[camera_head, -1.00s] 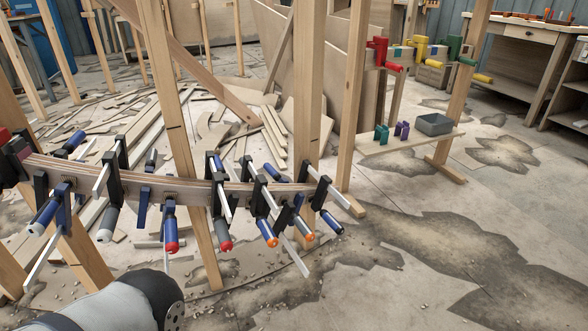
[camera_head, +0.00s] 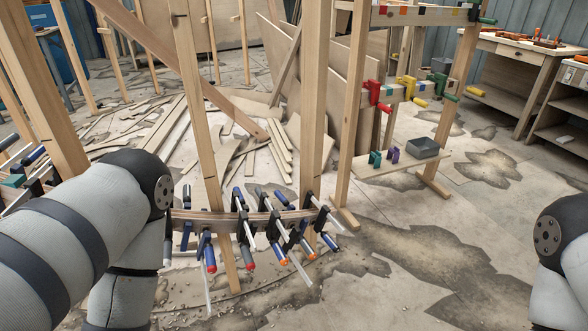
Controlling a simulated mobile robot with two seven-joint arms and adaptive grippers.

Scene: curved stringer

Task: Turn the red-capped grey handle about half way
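The curved wooden stringer (camera_head: 222,221) runs across the lower middle, with several bar clamps along it. The red-capped grey handle (camera_head: 247,257) hangs below the stringer on one of these clamps. Left of it hangs a blue handle with a red cap (camera_head: 209,255). My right arm shows only at the right edge. Neither gripper is in view, and nothing of mine is seen touching the grey handle.
Upright wooden posts (camera_head: 313,100) stand behind the stringer. A rack to the right holds red (camera_head: 374,95), yellow and green clamps, above a low shelf with a grey bin (camera_head: 422,148). Loose boards lie on the floor behind. The right foreground floor is clear.

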